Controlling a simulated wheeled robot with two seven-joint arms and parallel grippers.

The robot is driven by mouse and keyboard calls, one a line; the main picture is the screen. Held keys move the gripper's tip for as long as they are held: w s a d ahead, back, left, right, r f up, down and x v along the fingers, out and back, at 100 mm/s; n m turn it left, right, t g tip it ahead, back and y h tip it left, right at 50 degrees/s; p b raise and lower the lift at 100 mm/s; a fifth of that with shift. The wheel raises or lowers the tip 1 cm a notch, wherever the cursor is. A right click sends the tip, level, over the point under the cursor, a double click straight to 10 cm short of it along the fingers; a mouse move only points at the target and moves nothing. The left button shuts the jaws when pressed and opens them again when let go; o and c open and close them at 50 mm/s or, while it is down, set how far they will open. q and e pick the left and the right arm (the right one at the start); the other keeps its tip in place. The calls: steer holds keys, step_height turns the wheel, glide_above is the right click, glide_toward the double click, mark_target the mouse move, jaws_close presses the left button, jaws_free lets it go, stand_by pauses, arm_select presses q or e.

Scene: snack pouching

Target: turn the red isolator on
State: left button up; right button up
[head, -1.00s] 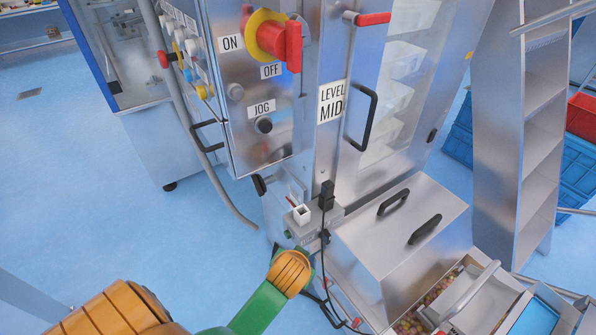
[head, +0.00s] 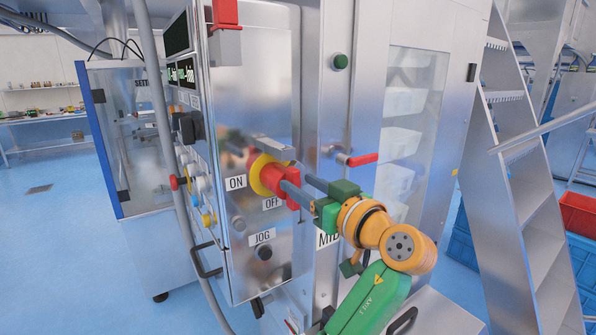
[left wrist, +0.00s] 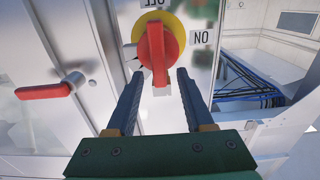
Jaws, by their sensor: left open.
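The red isolator (head: 268,178) is a red handle on a yellow disc, on the steel cabinet front between an ON label (head: 236,184) and an OFF label (head: 272,203). In the left wrist view the isolator's handle (left wrist: 157,50) stands upright in the picture, in line with the OFF label (left wrist: 153,3), with the ON label (left wrist: 200,37) to its right. My left gripper (head: 297,185) is open in front of it. In the left wrist view the open fingers (left wrist: 160,76) point at the handle, one on each side of its end. I cannot tell whether they touch it. My right gripper is not in view.
A red lever handle (head: 362,159) sticks out right of the isolator; it also shows in the left wrist view (left wrist: 45,91). A JOG button (head: 264,252) sits below, and a black door handle (head: 206,262) lower left. A steel ladder (head: 525,170) stands at the right.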

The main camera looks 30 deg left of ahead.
arm_select(q)
steer(key=shift+p+x, duration=0.3)
steer(key=shift+x, duration=0.85)
steer(key=shift+d, duration=0.1)
steer(key=shift+s+d, duration=0.1)
steer(key=shift+c, duration=0.7)
jaws_close()
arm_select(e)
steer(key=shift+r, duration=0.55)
arm_select(q)
steer(key=shift+f, duration=0.1)
